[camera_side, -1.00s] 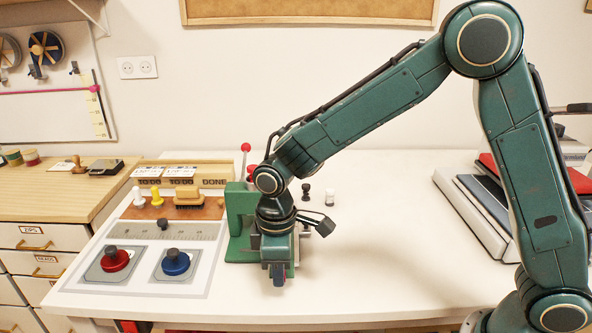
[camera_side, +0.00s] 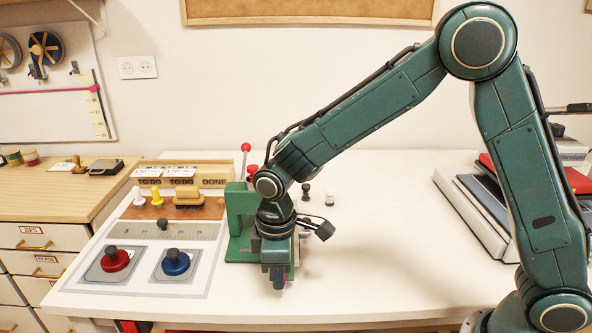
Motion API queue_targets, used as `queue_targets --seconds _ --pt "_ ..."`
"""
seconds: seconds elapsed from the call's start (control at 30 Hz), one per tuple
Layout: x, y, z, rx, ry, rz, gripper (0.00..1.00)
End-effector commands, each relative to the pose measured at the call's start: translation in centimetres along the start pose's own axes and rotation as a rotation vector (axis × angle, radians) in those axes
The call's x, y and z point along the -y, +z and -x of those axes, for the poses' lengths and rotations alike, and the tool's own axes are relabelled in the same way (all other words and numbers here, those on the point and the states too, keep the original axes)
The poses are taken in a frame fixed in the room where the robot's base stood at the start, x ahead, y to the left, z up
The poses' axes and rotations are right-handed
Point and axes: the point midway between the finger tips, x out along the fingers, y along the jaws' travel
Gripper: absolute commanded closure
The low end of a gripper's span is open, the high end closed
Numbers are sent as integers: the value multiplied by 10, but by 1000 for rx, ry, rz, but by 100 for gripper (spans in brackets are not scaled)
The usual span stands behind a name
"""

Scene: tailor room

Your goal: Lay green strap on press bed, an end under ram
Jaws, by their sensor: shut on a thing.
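The green press (camera_side: 237,215) stands near the middle of the white table. Its lever has a red knob (camera_side: 246,147). My gripper (camera_side: 279,283) points down, low over the table at the press's front right. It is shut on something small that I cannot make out. The green strap cannot be picked out in this view. My wrist and forearm cover the press's right part, so its bed and ram are hidden.
Left of the press lie a mat with a red-knobbed piece (camera_side: 115,259), a blue-knobbed piece (camera_side: 175,262) and a ruler (camera_side: 188,231). A brush (camera_side: 189,198) and DONE box (camera_side: 214,181) stand behind. Small black (camera_side: 306,190) and white (camera_side: 329,197) pieces stand right. The front right table is clear.

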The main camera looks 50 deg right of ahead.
Motion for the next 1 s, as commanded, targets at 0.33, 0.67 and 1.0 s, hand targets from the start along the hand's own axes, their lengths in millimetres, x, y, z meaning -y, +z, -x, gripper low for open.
queue_targets --seconds 0.33,0.67,1.0 --pt "0 0 -2 0 0 0 100" --pt "0 0 -7 0 0 0 100" --pt "0 0 -10 0 0 0 74"
